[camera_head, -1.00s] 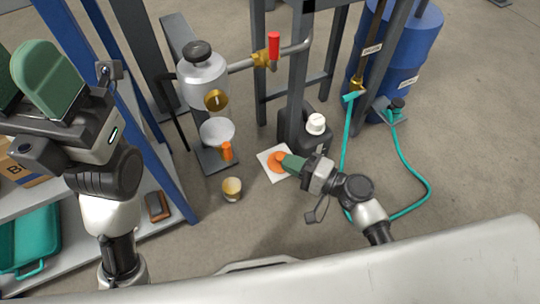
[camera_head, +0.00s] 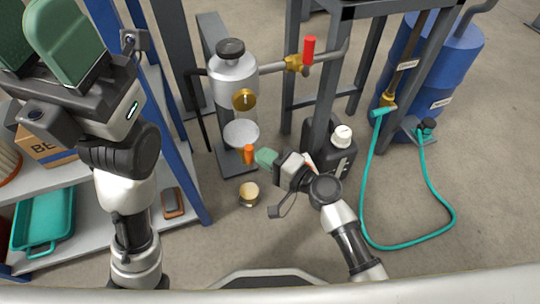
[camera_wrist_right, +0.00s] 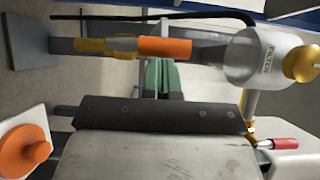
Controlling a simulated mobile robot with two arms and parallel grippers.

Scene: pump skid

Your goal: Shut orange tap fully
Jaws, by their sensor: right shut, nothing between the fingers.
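My right gripper (camera_head: 266,158) has green fingers, shut and empty, just right of the tap in the head view. In the wrist view its fingertips (camera_wrist_right: 160,76) show just below the orange handle; whether they touch it I cannot tell. My left gripper (camera_head: 38,40) is raised at the upper left, its green fingers apart and empty.
The filter (camera_head: 234,80) has a brass gauge (camera_head: 244,99). A red-handled valve (camera_head: 309,50) is on the pipe to its right. A small cup (camera_head: 249,193) stands on the floor below the tap. A black jug (camera_head: 330,150) and an orange disc on a white sheet (camera_wrist_right: 25,150) are near.

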